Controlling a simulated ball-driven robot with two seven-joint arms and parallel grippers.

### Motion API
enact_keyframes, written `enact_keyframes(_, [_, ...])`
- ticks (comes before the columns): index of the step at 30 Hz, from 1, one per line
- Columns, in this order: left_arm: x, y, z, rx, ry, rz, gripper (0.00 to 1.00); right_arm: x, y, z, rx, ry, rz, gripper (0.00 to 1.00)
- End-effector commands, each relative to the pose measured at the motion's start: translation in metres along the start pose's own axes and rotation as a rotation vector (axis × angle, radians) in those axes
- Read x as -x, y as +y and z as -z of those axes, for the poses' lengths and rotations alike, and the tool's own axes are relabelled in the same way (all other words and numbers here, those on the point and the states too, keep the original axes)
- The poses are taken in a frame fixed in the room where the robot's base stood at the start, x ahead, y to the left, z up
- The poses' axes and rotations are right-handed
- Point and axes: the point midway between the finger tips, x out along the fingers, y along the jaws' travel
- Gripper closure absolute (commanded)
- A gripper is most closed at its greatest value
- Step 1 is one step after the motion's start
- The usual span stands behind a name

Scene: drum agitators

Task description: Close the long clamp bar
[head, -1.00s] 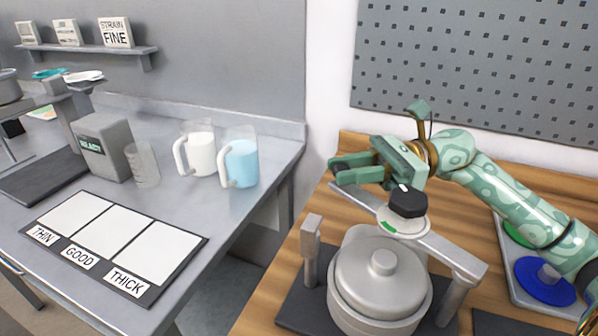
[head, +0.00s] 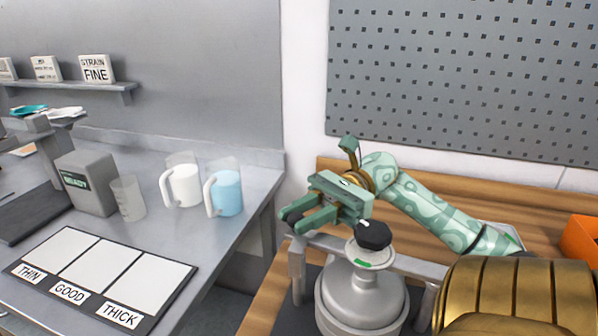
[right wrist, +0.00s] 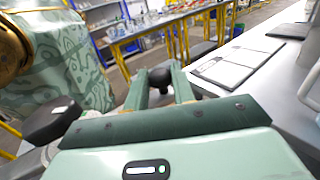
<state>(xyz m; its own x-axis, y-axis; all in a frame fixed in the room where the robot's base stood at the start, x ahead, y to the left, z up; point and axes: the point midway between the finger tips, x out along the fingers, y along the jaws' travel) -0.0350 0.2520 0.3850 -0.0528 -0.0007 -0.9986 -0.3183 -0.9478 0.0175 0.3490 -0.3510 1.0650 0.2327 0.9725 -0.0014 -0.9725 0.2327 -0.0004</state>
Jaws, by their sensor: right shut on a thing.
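The long grey clamp bar (head: 420,266) lies across above the lidded metal pot (head: 360,300), with its left end at the upright left post (head: 297,262). Whether the bar sits fully in that post is hidden by my fingers. A black dial knob (head: 373,235) on a pale disc with a green mark sits on the bar's middle. My right gripper (head: 297,217) is at the bar's left end, shut on a dark ball knob there. In the right wrist view the black ball knob (right wrist: 160,77) is between the two fingers. My left gripper is out of view.
A metal table at left holds a THIN/GOOD/THICK board (head: 100,278), a white jug (head: 183,187), a blue-filled jug (head: 226,193) and a grey READY box (head: 87,183). An orange bin (head: 581,240) stands at right. A pegboard wall (head: 460,80) is behind.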

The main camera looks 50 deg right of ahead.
Motion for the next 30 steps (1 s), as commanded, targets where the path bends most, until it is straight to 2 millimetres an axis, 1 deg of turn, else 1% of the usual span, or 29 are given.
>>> enact_keyframes(4, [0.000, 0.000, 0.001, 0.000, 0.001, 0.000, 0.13, 0.000, 0.000, -0.001, 0.000, -0.003, 0.000, 1.00])
enact_keyframes(5, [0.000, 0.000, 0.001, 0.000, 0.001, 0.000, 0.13, 0.000, 0.000, -0.001, 0.000, -0.003, 0.000, 0.72])
enact_keyframes(6, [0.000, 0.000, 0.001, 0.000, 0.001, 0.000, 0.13, 0.000, 0.000, -0.001, 0.000, -0.003, -0.001, 0.61])
enact_keyframes(7, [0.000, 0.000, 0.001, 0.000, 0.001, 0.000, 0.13, 0.000, 0.000, 0.000, 0.000, -0.003, 0.000, 0.54])
enact_keyframes(16, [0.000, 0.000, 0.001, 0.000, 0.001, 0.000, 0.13, 0.001, 0.000, 0.000, -0.001, -0.001, 0.000, 0.54])
enact_keyframes(20, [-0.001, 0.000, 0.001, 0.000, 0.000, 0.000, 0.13, 0.013, -0.001, 0.001, -0.002, 0.000, 0.003, 0.54])
enact_keyframes(23, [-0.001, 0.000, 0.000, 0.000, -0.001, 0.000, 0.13, 0.033, -0.001, 0.001, -0.004, -0.002, 0.003, 0.54])
enact_keyframes(30, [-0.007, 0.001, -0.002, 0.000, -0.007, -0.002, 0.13, 0.100, -0.002, 0.002, -0.005, 0.001, 0.004, 0.54])
